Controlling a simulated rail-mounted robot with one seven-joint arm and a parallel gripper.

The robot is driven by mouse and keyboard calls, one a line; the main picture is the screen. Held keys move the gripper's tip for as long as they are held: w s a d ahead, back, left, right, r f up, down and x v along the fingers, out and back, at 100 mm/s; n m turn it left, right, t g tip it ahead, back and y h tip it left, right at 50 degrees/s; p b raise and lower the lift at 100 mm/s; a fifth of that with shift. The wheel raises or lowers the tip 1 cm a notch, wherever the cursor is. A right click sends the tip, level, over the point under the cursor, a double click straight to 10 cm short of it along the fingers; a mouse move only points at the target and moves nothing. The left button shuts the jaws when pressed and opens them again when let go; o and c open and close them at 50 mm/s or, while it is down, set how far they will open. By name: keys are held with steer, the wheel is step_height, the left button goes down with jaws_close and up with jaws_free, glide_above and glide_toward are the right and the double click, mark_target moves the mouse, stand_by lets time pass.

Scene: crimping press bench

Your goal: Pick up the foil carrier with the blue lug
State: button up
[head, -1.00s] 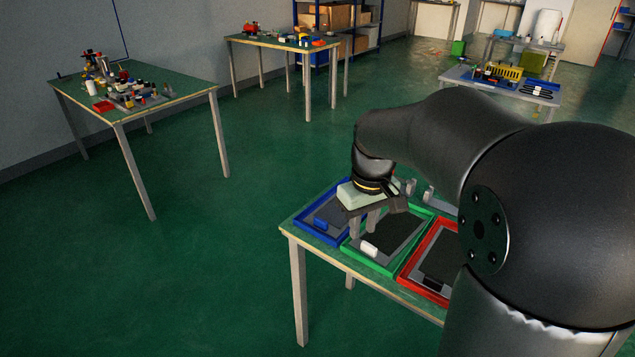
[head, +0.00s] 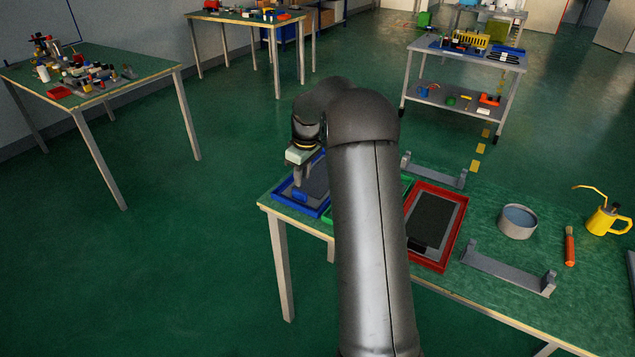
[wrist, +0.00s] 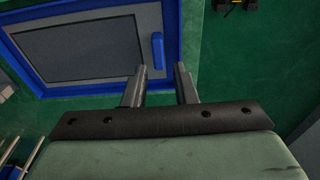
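The foil carrier with the blue lug is a flat grey-framed plate with a dark sheet (head: 317,178), lying in the blue tray (head: 318,211) at the left end of the bench. It also fills the upper left of the wrist view (wrist: 70,52). Its blue lug (wrist: 157,52) stands at the edge of the plate. My gripper (head: 300,184) is above the blue tray, close to the lug. In the wrist view its two fingers (wrist: 159,72) are apart, with nothing between them, and the lug shows just beyond the gap. I cannot tell the exact height above the lug.
A green tray (head: 406,186) is mostly hidden behind my arm. A red tray (head: 457,233) holds a carrier with a black lug.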

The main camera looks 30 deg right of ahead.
mark_target(300, 192)
steer(key=f, duration=0.2)
steer(key=w+f, duration=0.1)
steer(key=f, duration=0.4)
steer(key=shift+w+a+f+p, duration=0.15)
steer(key=shift+a+f+p, duration=0.05)
steer(key=shift+p, duration=0.15)
jaws_close()
